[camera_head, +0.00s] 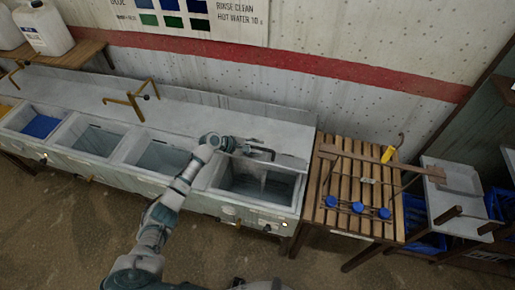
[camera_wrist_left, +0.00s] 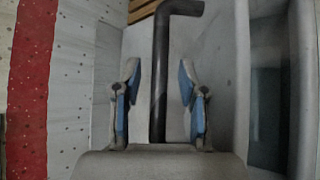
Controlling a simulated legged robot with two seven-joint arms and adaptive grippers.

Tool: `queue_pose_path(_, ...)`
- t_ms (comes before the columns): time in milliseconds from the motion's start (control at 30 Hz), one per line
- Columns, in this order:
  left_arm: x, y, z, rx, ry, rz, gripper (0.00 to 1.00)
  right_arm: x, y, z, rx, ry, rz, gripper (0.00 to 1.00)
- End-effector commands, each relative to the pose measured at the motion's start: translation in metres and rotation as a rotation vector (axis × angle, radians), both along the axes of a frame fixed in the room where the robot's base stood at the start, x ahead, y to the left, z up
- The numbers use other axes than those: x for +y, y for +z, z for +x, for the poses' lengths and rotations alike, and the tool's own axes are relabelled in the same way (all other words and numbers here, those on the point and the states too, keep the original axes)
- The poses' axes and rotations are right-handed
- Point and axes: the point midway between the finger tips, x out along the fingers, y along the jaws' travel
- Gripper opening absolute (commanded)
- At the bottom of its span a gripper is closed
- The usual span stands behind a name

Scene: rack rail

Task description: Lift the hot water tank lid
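The hot water tank (camera_head: 255,208) is the rightmost basin of the grey bench, and its inside shows from above. A grey lid panel (camera_head: 290,160) stands at its back edge; its exact tilt is hard to tell. A dark bent handle (camera_head: 262,151) is on it. My left gripper (camera_head: 243,148) is at the handle, reaching across from the left. In the left wrist view, the dark handle bar (camera_wrist_left: 161,85) runs between the two blue-padded fingers of my left gripper (camera_wrist_left: 160,88). Gaps show on both sides of the bar. My right gripper is not in view.
Other basins (camera_head: 92,138) line the bench to the left, with brass taps (camera_head: 131,103) behind. A slatted wooden table (camera_head: 338,215) with a frame and blue round pieces (camera_head: 358,207) stands close on the right. A wall with a red stripe (camera_head: 300,62) is behind.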

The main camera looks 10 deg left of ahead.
Motion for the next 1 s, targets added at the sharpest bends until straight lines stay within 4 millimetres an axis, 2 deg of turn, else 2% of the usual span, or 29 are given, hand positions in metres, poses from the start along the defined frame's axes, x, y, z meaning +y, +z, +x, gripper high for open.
queue_pose_path(267, 0.002, 0.003, -0.003, 0.0, -0.002, 0.0, 0.41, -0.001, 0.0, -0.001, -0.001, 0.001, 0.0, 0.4)
queue_pose_path(367, 0.012, 0.011, -0.01, -0.002, -0.003, 0.002, 0.41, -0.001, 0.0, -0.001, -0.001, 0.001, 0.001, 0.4)
queue_pose_path(700, 0.07, 0.047, -0.042, 0.001, 0.001, 0.001, 0.41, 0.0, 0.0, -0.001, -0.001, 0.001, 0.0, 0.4)
queue_pose_path(867, 0.085, 0.057, -0.05, 0.002, 0.001, 0.0, 0.41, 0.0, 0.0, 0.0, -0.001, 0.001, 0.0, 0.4)
queue_pose_path(1000, 0.088, 0.061, -0.053, 0.003, -0.001, -0.001, 0.41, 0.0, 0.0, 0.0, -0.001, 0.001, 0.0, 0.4)
